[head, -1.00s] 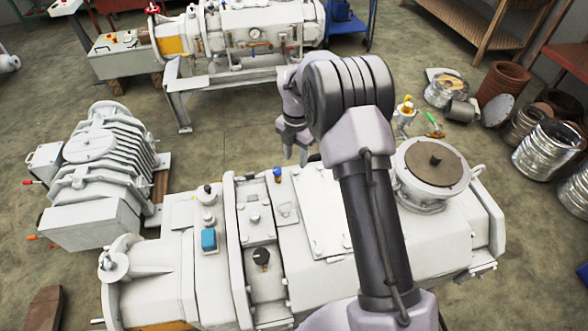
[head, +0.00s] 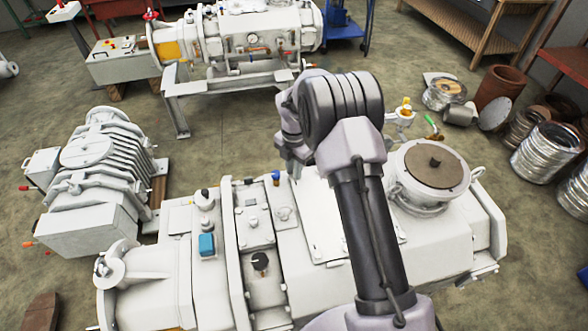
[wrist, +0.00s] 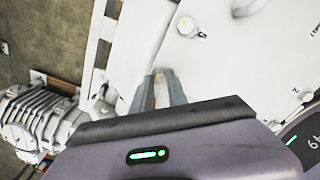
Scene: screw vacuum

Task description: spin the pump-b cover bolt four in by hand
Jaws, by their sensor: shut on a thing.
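The pump in front of me has a pale flat cover plate (head: 318,218) on top, beside my arm. My gripper (head: 292,172) is low at the far left corner of this plate, partly hidden behind my own wrist in the head view. In the wrist view its two grey fingers (wrist: 164,84) are close together over the pale cover surface (wrist: 143,30). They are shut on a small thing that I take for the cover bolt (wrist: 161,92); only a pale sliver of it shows. Another bolt head (wrist: 187,27) sits in the cover ahead of the fingers.
A blue-topped fitting (head: 276,177) stands just left of my gripper. A round flanged port (head: 430,163) rises right of my arm. A ribbed pump (head: 98,165) stands on the floor at left, and another machine (head: 245,45) stands behind. Floor between them is clear.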

